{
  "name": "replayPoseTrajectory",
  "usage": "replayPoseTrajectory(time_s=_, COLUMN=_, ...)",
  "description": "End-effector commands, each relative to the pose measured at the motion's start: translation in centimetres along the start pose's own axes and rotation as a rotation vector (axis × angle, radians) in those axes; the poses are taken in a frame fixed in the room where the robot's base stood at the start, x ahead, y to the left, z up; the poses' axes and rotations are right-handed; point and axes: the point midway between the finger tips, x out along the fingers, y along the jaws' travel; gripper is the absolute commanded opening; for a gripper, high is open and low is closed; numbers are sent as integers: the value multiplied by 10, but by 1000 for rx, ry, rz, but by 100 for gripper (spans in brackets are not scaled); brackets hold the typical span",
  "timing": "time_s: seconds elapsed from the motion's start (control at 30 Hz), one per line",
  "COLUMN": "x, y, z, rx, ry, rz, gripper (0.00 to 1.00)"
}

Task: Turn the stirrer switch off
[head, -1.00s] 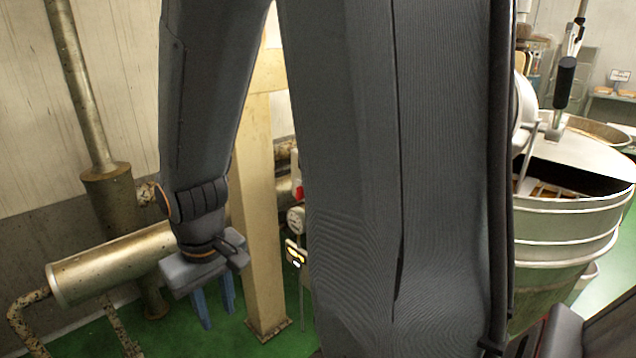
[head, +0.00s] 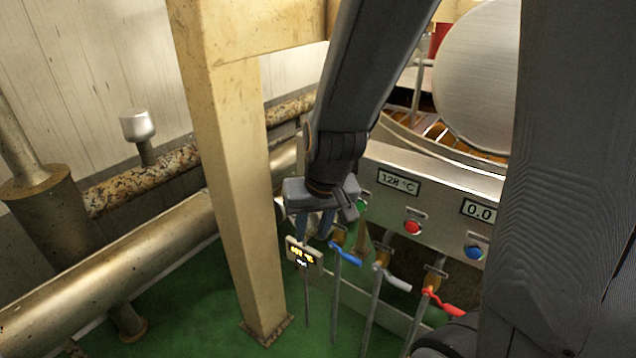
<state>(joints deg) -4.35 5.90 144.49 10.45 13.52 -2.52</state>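A steel control panel (head: 440,205) runs along the front of the kettle. It carries a green knob (head: 362,205), a red knob (head: 413,227) and a blue knob (head: 474,252). I cannot tell from their markings which is the stirrer switch. The panel's left display (head: 398,182) reads about 128 °C, and its right display (head: 479,210) reads 0.0. My gripper (head: 313,235) points down, left of the green knob, with its blue fingers apart and nothing visible between them. It appears apart from the knobs and partly covers the panel's left end.
Below the panel are valves with blue (head: 345,254), grey (head: 392,277) and red (head: 443,303) handles. A cream post (head: 235,190) and large pipes (head: 110,270) stand left. My arm hides the right side.

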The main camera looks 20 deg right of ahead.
Motion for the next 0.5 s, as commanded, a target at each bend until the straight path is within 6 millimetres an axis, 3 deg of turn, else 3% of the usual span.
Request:
replayPoseTrajectory(time_s=0.03, x=21, y=-15, z=-23, rx=27, ry=74, rz=-17, gripper=29)
replayPoseTrajectory(time_s=0.1, x=40, y=-33, z=-60, rx=81, ry=200, rz=-29, gripper=29)
replayPoseTrajectory(time_s=0.3, x=75, y=-55, z=-146, rx=257, ry=553, rz=32, gripper=29)
replayPoseTrajectory(time_s=0.4, x=84, y=-53, z=-170, rx=337, ry=714, rz=121, gripper=29)
replayPoseTrajectory(time_s=0.5, x=88, y=-46, z=-180, rx=408, ry=863, rz=243, gripper=29)
